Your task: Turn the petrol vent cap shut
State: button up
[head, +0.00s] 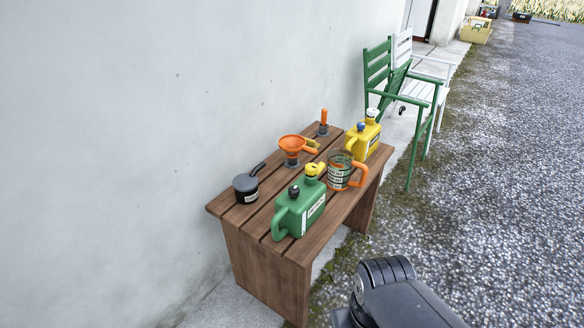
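Two jerrycan-like cans stand upright on a wooden bench. The green can (300,210) is at the near end, with a yellow cap (315,170) and a small dark cap (294,191) on top. The yellow can (363,140) is farther back on the right, with a small blue cap (361,127) and a pale cap (372,114). The labels are too small to read, so I cannot tell which can holds petrol or whether a vent cap is open. Part of my arm shows at the bottom right, apart from the bench; my gripper's fingers are not in view.
The bench (262,262) stands by a pale wall. It also holds a black pot (246,188), an orange funnel (293,143), an orange-handled jug (340,172) and an orange-handled tool (323,118). Green (377,65) and white chairs stand behind. Gravel (510,190) on the right is open.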

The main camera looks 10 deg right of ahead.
aim_at(294, 192)
jog(key=i+j+z, duration=0.1)
jog(key=i+j, duration=0.5)
jog(key=j, duration=0.25)
jog(key=i+j+z, duration=0.15)
jog(key=i+j, duration=0.15)
jog(key=j, duration=0.15)
